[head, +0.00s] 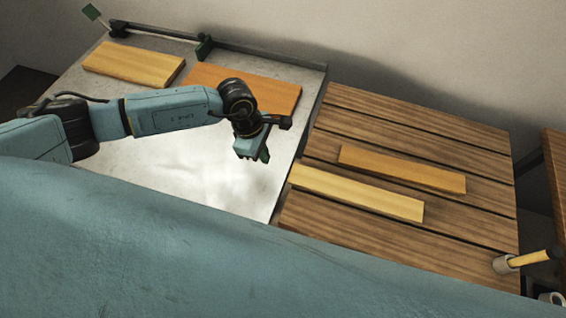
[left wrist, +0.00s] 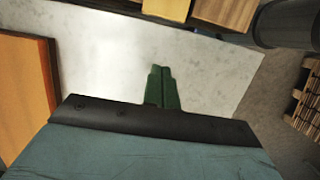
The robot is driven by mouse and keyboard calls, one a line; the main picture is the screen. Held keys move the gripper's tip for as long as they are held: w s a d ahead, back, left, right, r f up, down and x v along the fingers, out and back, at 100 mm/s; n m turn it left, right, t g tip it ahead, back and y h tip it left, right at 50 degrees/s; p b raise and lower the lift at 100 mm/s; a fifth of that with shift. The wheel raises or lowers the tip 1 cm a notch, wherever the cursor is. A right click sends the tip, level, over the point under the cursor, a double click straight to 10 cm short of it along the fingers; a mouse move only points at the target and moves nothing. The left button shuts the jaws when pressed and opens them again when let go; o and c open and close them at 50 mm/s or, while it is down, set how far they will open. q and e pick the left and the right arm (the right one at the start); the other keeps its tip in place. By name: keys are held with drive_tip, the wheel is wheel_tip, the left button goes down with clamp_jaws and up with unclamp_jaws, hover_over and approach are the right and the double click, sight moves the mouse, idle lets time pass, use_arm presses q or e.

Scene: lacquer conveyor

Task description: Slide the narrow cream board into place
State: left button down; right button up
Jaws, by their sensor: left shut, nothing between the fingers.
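The narrow cream board (head: 355,192) lies flat on the slatted wooden table, its left end at the side facing the metal plate. A narrow orange board (head: 402,168) lies behind it, roughly parallel and apart. My left gripper (head: 264,157) is over the right part of the metal plate, left of the cream board's near end and apart from it. Its green fingers (left wrist: 162,73) are shut together with nothing between them in the left wrist view. A pale wooden piece at the top of that view is cut off; I cannot tell which board it is. My right gripper is not in view.
The pale metal plate (head: 170,165) holds a wide cream board (head: 133,64) and a wide orange board (head: 270,92) at the back. A yellow-handled tool (head: 530,258) is at the slatted table's (head: 470,235) right corner.

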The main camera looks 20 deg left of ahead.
sight(327, 185)
use_arm(q)
drive_tip(key=x, duration=0.4)
drive_tip(key=shift+r, duration=0.1)
drive_tip(key=d+p, duration=0.1)
drive_tip(key=d, duration=0.2)
drive_tip(key=shift+d, duration=0.55)
drive_tip(key=d+b, duration=0.1)
drive_tip(key=d, duration=0.2)
drive_tip(key=d+b, duration=0.1)
drive_tip(key=d, duration=0.3)
drive_tip(key=d+b, duration=0.1)
drive_tip(key=d, duration=0.2)
drive_tip(key=shift+s+d+f, duration=0.15)
drive_tip(key=shift+d+f, duration=0.1)
drive_tip(key=shift+d, duration=0.1)
drive_tip(key=shift+d+r+b, duration=0.1)
drive_tip(key=shift+d+b, duration=0.3)
drive_tip(key=shift+d, duration=0.1)
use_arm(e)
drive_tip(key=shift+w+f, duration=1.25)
